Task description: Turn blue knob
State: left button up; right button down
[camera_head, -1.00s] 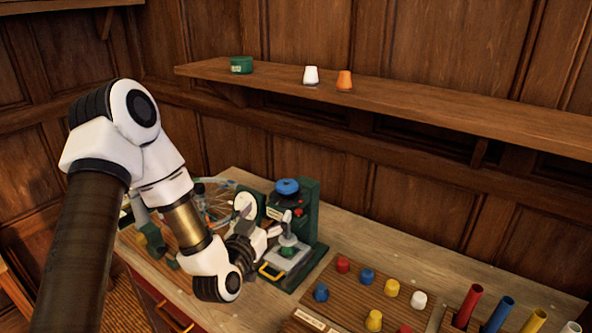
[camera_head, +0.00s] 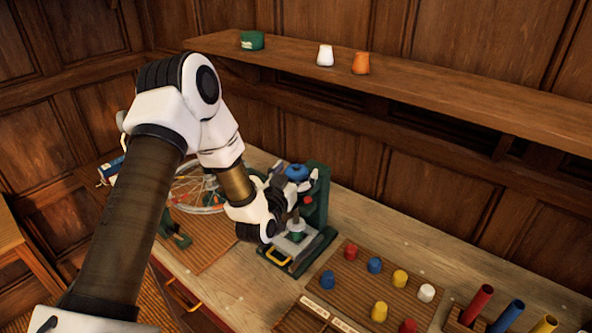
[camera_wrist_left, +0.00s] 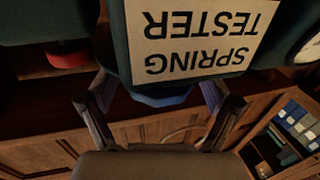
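The blue knob (camera_head: 297,172) sits on top of the dark green spring tester (camera_head: 316,200) on the workbench. In the left wrist view, which is upside down, part of the blue knob (camera_wrist_left: 160,98) shows below the "SPRING TESTER" label (camera_wrist_left: 200,38). My left gripper (camera_head: 283,187) is at the tester, close beside the knob, and my own wrist partly hides it. In the left wrist view its two fingers (camera_wrist_left: 155,95) are apart, one on each side of the knob. I cannot tell whether they touch it. My right gripper is not in view.
A pegboard (camera_head: 350,281) with several coloured pegs lies right of the tester, and coloured tubes (camera_head: 476,304) stand farther right. A spoked wheel (camera_head: 197,192) is left of the tester. A wall shelf (camera_head: 420,95) with small items runs above the bench.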

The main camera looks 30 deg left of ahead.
pick_arm(q)
jog(key=shift+s+r, duration=0.1)
jog(key=shift+s, duration=0.1)
jog(key=c, duration=1)
jog(key=shift+o, duration=0.2)
jog(key=shift+m+h, duration=0.4)
jog(key=shift+h, duration=0.2)
jog(key=m+h, duration=0.3)
jog(key=h, duration=0.2)
jog(key=shift+a+m+h, duration=0.15)
jog(key=shift+m+h, duration=0.15)
jog(key=shift+m, duration=0.1)
jog(key=m+g+h, duration=0.1)
jog(key=m+h, duration=0.1)
jog(key=h, duration=0.1)
jog(key=m+g+h, duration=0.2)
jog(key=h, duration=0.2)
jog(key=shift+w+m, duration=0.1)
jog(key=shift+m, duration=0.3)
jog(key=o, duration=1)
jog(key=shift+o, duration=0.7)
jog(key=shift+w+f, duration=0.2)
